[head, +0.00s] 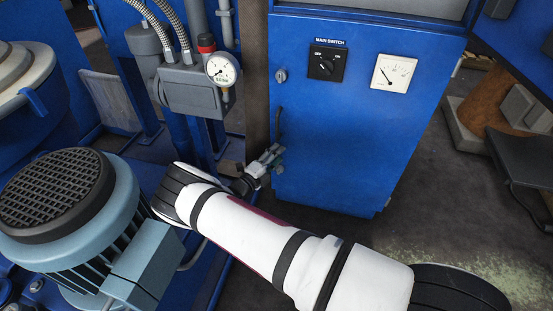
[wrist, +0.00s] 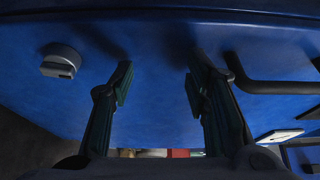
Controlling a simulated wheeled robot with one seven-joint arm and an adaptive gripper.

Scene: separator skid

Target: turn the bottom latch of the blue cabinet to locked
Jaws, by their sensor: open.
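The blue cabinet (head: 345,130) stands at centre right in the head view, and its door face (wrist: 160,45) fills much of the wrist view. The bottom latch (wrist: 61,61), a round grey knob with a raised bar, is at the left of the wrist view. In the head view I cannot make it out; my gripper seems to cover it. My gripper (head: 271,158) is at the door's lower left edge. In the wrist view my gripper (wrist: 160,84) is open and empty, its fingers close to the door. The latch lies outside them, apart from the left finger.
A black door handle (head: 279,121) is above my gripper and shows right of the fingers in the wrist view (wrist: 272,87). The top latch (head: 281,75), main switch (head: 326,65) and meter (head: 394,72) are higher. A motor (head: 65,195) and gauge (head: 222,69) are left.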

